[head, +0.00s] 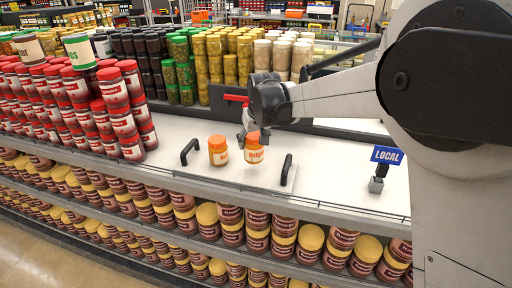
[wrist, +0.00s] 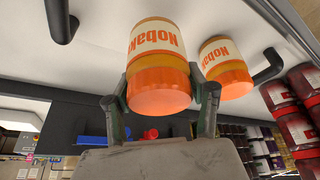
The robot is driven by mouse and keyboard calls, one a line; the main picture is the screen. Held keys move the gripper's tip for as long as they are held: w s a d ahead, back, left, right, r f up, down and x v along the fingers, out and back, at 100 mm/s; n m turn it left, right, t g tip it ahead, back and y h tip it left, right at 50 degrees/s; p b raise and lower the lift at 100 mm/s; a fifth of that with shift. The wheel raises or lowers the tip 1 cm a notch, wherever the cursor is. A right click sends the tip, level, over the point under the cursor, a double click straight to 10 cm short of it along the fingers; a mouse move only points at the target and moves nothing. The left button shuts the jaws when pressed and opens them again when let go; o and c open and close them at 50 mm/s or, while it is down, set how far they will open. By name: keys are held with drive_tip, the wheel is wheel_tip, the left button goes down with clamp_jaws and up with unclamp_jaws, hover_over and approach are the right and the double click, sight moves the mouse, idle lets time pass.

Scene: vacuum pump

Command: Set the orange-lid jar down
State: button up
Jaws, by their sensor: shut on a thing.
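The orange-lid jar (head: 254,155), with an orange and white label, is upright between the fingers of my gripper (head: 250,132). In the wrist view the gripper (wrist: 160,92) is shut on this jar (wrist: 158,50), one finger on each side near its orange lid. A second, similar orange-lid jar (head: 218,152) stands just left of it in the head view. It also shows right of the held jar in the wrist view (wrist: 226,70). Both are over a white tray (head: 235,178). I cannot tell whether the held jar's base touches the tray.
The tray has a black handle at the left (head: 190,151) and one at the right (head: 287,170). Stacked red-lid jars (head: 115,115) stand to the left, and green and yellow jars (head: 215,60) behind. A blue LOCAL sign (head: 386,156) stands right. The shelf between tray and sign is clear.

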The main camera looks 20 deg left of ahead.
sight(253, 150)
drive_tip(key=shift+f, duration=1.85)
drive_tip(key=shift+f, duration=0.2)
drive_tip(key=o, duration=1.4)
drive_tip(key=shift+r, duration=0.15)
drive_tip(key=v, duration=1.2)
